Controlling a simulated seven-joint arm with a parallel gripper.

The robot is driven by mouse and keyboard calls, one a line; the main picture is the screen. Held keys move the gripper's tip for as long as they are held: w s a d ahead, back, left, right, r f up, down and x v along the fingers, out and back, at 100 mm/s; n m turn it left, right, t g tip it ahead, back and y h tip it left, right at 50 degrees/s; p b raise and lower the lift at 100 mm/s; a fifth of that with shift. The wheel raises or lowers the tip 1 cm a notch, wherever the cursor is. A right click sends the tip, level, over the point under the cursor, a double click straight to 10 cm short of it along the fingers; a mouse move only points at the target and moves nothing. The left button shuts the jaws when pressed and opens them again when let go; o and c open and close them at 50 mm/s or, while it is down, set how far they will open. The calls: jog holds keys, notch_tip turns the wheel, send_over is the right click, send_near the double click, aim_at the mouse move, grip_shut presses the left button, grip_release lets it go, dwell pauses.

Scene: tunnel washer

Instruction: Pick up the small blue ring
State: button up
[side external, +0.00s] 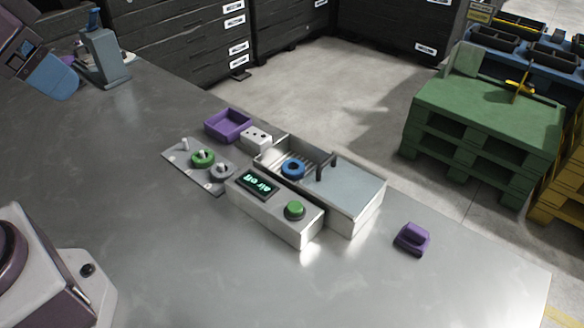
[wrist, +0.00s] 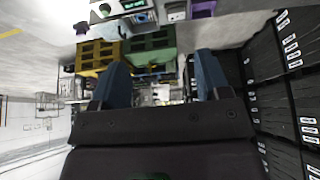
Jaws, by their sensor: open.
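The blue ring (side external: 293,169) lies in the slatted end of an open metal trough (side external: 352,200) near the middle of the table in the side external view. In the side external view, the end of my arm is at the upper left, far from the ring and partly cut off by the frame edge.
Beside the trough are a control box (side external: 275,208) with a green button and "air off" display, a peg board (side external: 190,172) with green and grey rings, a purple tray (side external: 228,124) and a white block (side external: 256,138). A purple block (side external: 412,238) sits right. The front table is clear.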

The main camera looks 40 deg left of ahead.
jog(key=shift+f, duration=0.1)
jog(key=m+g, duration=0.6)
jog(key=m, duration=1.6)
send_over(293, 164)
notch_tip(293, 164, down, 20)
jog(key=f, duration=0.8)
jog(key=s+f, duration=0.1)
jog(key=f, duration=0.4)
jog(key=shift+d, duration=0.4)
jog(key=c, duration=0.8)
jog(key=shift+o, duration=0.2)
